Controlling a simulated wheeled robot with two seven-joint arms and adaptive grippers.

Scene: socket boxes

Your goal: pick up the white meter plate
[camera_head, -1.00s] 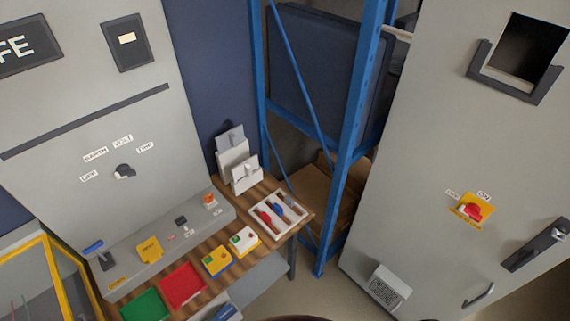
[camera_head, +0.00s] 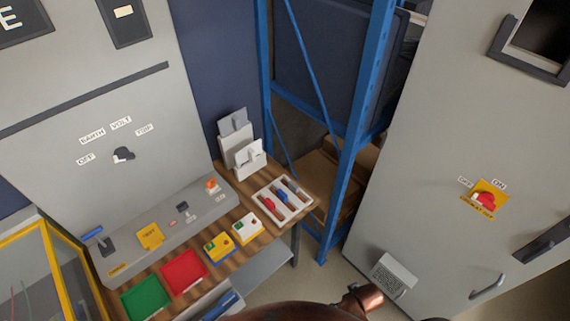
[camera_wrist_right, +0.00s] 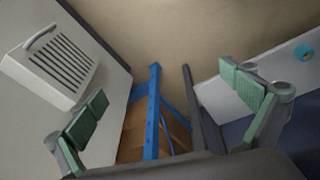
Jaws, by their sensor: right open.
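A small white plate (camera_head: 249,153) stands upright in a white holder (camera_head: 250,168) at the back right of the wooden bench. A greyer plate (camera_head: 234,122) stands in a taller holder (camera_head: 236,142) behind it. I cannot read any marking that tells which is the meter plate. My right gripper (camera_wrist_right: 165,102) is open in the right wrist view, green-padded fingers wide apart with nothing between them. It faces the blue rack and a vented box, away from the plates, which I cannot make out there. My left gripper is out of view.
The bench (camera_head: 259,236) carries a tray of coloured parts (camera_head: 264,210), red (camera_head: 184,272) and green (camera_head: 146,297) bins, and yellow-based boxes. A blue rack post (camera_head: 349,165) stands right of it. A cabinet with a vented box (camera_head: 393,276) is farther right.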

